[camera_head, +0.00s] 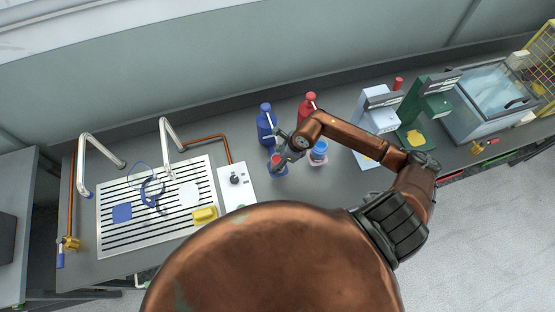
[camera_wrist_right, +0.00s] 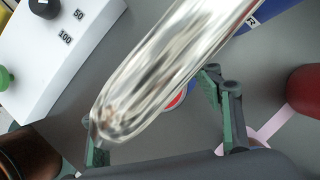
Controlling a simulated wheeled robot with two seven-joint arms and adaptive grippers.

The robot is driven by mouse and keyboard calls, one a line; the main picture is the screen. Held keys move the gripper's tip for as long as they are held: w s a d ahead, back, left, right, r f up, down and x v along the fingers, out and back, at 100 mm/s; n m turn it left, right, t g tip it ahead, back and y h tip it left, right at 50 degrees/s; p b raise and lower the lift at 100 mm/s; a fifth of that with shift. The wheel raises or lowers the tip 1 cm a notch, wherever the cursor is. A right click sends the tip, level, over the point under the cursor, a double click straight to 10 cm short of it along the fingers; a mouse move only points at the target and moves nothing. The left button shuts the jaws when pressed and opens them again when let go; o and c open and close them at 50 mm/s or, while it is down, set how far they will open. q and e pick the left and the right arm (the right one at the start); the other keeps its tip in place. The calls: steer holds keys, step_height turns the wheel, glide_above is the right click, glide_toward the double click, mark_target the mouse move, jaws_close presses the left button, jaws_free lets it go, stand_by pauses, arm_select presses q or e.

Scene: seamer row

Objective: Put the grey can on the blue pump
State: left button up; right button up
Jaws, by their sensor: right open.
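The blue pump (camera_head: 265,123) stands upright near the wall. My right gripper (camera_head: 281,154) is low in front of it, open. A small round thing (camera_head: 276,164) with a red top and some blue lies at the fingers; its side is mostly hidden, so I cannot tell whether it is the grey can. In the right wrist view the open fingers (camera_wrist_right: 160,130) are apart, and a shiny silver rod-like part (camera_wrist_right: 175,65) crosses close to the camera, covering much of the space between them. A blue surface (camera_wrist_right: 285,15) with lettering shows behind. My left gripper is out of view.
A red pump (camera_head: 309,106) stands right of the blue one, with a blue-topped can (camera_head: 319,150) in front. Light blue (camera_head: 376,112) and green (camera_head: 412,112) machines stand further right. A white box (camera_head: 236,182) and slatted drainer (camera_head: 115,238) are left.

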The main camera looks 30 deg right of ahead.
steer(key=v, duration=1.2)
steer(key=shift+b, duration=0.35)
